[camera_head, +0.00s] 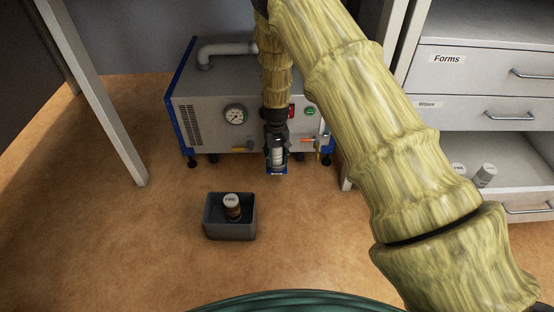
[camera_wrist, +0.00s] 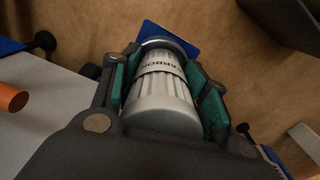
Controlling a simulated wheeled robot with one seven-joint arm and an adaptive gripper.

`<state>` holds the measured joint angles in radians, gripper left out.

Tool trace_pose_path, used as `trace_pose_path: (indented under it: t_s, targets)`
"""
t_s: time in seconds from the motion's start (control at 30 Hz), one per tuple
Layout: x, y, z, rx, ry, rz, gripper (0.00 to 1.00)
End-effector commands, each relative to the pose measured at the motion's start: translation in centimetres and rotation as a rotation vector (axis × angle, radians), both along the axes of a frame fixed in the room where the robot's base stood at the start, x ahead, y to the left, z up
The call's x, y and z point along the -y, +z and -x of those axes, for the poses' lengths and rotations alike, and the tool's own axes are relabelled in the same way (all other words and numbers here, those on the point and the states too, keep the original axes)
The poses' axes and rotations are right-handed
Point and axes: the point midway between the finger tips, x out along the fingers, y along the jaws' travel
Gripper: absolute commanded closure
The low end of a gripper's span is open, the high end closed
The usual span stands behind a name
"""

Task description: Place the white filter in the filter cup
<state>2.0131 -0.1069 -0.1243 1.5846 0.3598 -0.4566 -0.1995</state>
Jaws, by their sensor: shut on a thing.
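The white filter (camera_wrist: 160,105) is a pale ribbed cylinder with dark lettering that ends in "ARBON". My gripper (camera_wrist: 168,85) is shut on it, with teal pads on both sides. In the head view the filter (camera_head: 278,156) hangs upright in my gripper (camera_head: 277,160), in front of the grey machine (camera_head: 200,115). A small blue piece (camera_head: 278,172) shows just under the filter, and a blue plate (camera_wrist: 172,40) shows beyond its far end in the wrist view. I cannot tell whether this belongs to the filter cup. No cup is clearly visible, and my gripper hides part of the machine's front.
An open drawer (camera_head: 515,184) at right holds pale cylinders. A white table leg (camera_head: 118,140) stands at left. Floor around the bin is clear.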

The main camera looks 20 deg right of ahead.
Motion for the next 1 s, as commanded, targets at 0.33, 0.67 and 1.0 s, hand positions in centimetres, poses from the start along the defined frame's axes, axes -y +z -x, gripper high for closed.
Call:
trace_pose_path:
  t_s: [0.33,0.67,1.0]
  targets:
    - [0.04,-0.06,-0.01,0.000,0.000,0.000,0.81]
    - [0.04,-0.18,-0.01,0.000,-0.001,0.000,0.32]
    - [0.04,0.53,-0.03,0.001,-0.001,0.000,0.32]
